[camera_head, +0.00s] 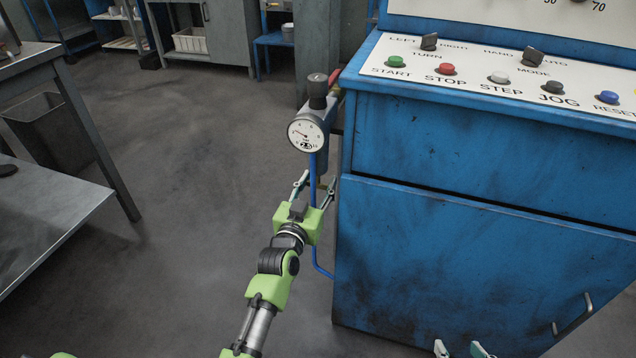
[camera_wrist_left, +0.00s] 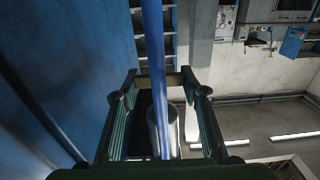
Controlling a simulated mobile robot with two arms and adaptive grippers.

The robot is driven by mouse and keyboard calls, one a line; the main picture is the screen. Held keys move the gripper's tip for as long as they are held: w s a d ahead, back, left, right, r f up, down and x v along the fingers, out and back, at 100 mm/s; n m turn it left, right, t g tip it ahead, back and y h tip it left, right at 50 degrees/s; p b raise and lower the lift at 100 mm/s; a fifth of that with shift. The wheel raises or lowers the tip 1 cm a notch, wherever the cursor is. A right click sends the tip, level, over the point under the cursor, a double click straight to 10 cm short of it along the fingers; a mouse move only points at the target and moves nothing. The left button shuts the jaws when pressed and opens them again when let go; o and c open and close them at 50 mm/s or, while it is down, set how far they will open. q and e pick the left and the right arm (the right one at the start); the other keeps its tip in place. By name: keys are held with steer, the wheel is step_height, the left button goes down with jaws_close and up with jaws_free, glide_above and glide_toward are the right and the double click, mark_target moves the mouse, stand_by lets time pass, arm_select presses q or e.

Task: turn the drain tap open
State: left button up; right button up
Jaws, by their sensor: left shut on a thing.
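My left gripper (camera_head: 318,184) is beside the blue cabinet, below the pressure gauge (camera_head: 306,134). Its fingers are shut across a small brownish bar, which I take to be the drain tap (camera_wrist_left: 175,79). In the left wrist view the bar spans between the two fingertips, and the left gripper (camera_wrist_left: 159,82) has a blue hose (camera_wrist_left: 153,40) running down between its fingers. A grey cylinder shows behind the hose. The tap's turn angle cannot be made out. My right gripper (camera_head: 461,349) shows only its fingertips at the bottom edge, apart and empty.
The blue cabinet (camera_head: 440,235) with its button panel (camera_head: 500,80) stands close on the right of the left gripper. A black knob (camera_head: 317,88) and a red handle (camera_head: 335,78) sit above the gauge. A metal table (camera_head: 50,225) is at left; the floor between is clear.

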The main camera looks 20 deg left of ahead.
arm_select(q)
steer(key=o, duration=1.1)
steer(key=shift+o, duration=0.2)
steer(key=s, duration=1.2)
steer(key=shift+a, duration=0.1)
